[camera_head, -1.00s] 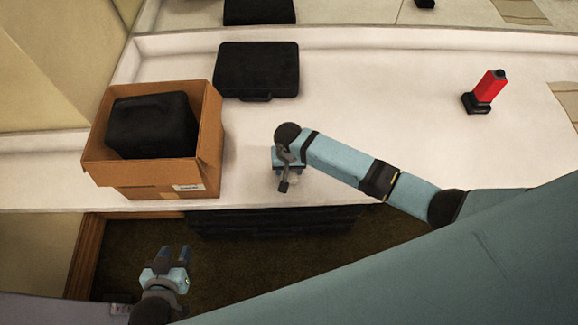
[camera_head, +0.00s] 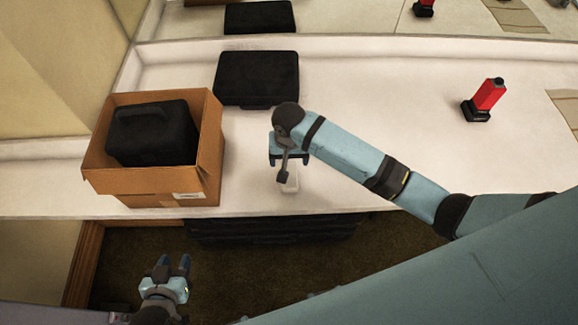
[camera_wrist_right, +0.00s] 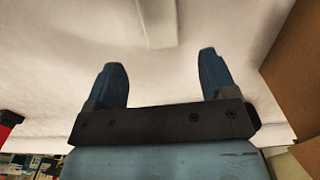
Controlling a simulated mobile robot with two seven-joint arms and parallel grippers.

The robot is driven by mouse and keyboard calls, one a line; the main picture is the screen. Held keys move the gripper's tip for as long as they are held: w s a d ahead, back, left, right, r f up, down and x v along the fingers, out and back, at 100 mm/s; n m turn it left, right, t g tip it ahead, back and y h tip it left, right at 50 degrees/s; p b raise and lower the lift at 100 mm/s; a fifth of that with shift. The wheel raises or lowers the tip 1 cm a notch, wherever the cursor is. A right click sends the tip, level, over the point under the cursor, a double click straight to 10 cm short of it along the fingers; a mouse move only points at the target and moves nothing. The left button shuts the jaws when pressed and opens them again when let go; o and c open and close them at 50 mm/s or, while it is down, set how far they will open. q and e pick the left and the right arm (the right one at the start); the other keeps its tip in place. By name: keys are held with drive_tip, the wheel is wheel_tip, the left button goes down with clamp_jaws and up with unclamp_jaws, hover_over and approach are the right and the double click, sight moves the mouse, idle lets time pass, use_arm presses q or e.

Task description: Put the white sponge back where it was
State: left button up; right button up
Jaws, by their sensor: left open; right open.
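The white sponge (camera_head: 291,182) lies on the white counter near its front edge, to the right of the cardboard box. It also shows in the right wrist view as a pale block (camera_wrist_right: 157,22) beyond the fingertips. My right gripper (camera_head: 289,160) is open and empty, just behind the sponge in the head view. In the right wrist view its two fingers (camera_wrist_right: 160,64) are spread with nothing between them. My arm hides part of the area around the sponge. My left gripper (camera_head: 174,262) is open and empty, low in front of the counter.
The cardboard box (camera_head: 211,152) holds a black case (camera_head: 152,132). Another black case (camera_head: 257,78) lies flat behind it on the counter (camera_head: 400,110). A red and black object (camera_head: 486,98) stands at the right. A mirror-like wall runs along the back. The counter's middle right is clear.

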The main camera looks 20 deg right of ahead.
drive_tip(key=s+f+t+y, duration=0.1)
drive_tip(key=s, duration=0.1)
drive_tip(key=s+a+f+n+t+y, duration=0.1)
drive_tip(key=s, duration=0.1)
drive_tip(key=s+a+f+n+t+y, duration=0.1)
drive_tip(key=s+f, duration=0.1)
drive_tip(key=shift+s+t, duration=0.25)
drive_tip(key=shift+t, duration=0.15)
drive_tip(key=s+d+n+t, duration=0.4)
drive_tip(key=s+d+t, duration=0.3)
drive_tip(key=s, duration=0.4)
drive_tip(key=shift+d+r, duration=0.2)
drive_tip(key=shift+r, duration=0.25)
